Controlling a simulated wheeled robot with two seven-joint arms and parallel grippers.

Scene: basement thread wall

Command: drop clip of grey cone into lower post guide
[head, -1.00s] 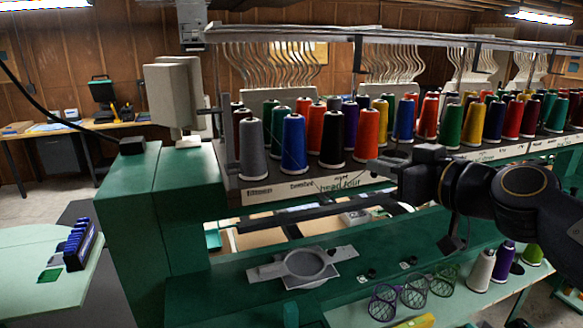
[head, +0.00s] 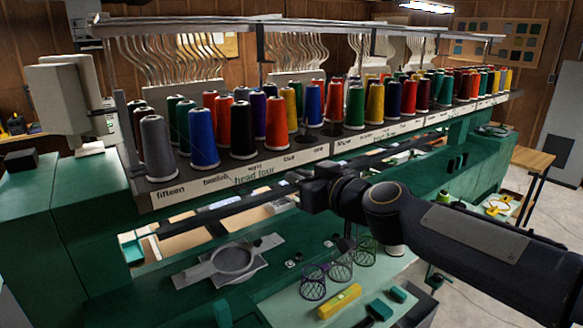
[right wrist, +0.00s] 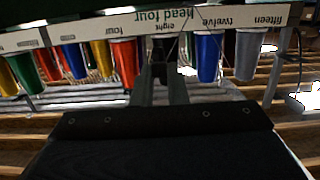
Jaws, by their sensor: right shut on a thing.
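The grey cone (head: 157,148) stands upright at the near left end of the thread rack, and it also shows, upside down, in the right wrist view (right wrist: 246,55). My right gripper (head: 304,192) is in front of the rack's label strip, right of the grey cone and below it. In the right wrist view its narrow fingers (right wrist: 164,88) are close together. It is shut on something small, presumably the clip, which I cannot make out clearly. Thin thread lines pass near the fingertips in that view. I cannot pick out the lower post guide. My left gripper is not in view.
Several coloured cones, such as a blue cone (head: 203,138) and a black cone (head: 243,132), crowd the rack behind my gripper. A rail (head: 300,30) runs above them. A grey round hoop (head: 232,262) lies below left. Wire baskets (head: 313,283) stand below.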

